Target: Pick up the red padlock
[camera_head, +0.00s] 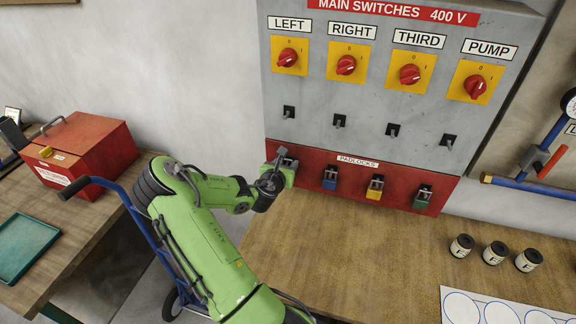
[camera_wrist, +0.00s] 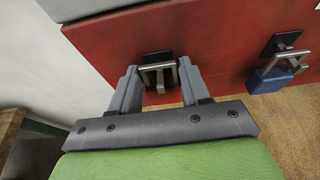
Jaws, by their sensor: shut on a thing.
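In the wrist view, the steel shackle of a padlock (camera_wrist: 158,67) shows between my fingertips, at a dark hook plate on the red board. This is the leftmost place on the board. Its body is hard to tell from the red behind it, so I take it to be the red padlock. My gripper (camera_wrist: 158,82) has one finger on each side and is shut on it. In the head view my gripper (camera_head: 283,164) reaches the left end of the red padlock board (camera_head: 350,168). The padlock is mostly hidden there by my gripper. I cannot tell whether the shackle is still on the hook.
Blue (camera_head: 330,180), yellow (camera_head: 374,190) and green (camera_head: 421,199) padlocks hang to the right along the board. Grey switch cabinet (camera_head: 365,105) rises above. Wooden bench (camera_head: 350,260) is clear in front; several small jars (camera_head: 495,252) stand right. A red box (camera_head: 83,155) stands left.

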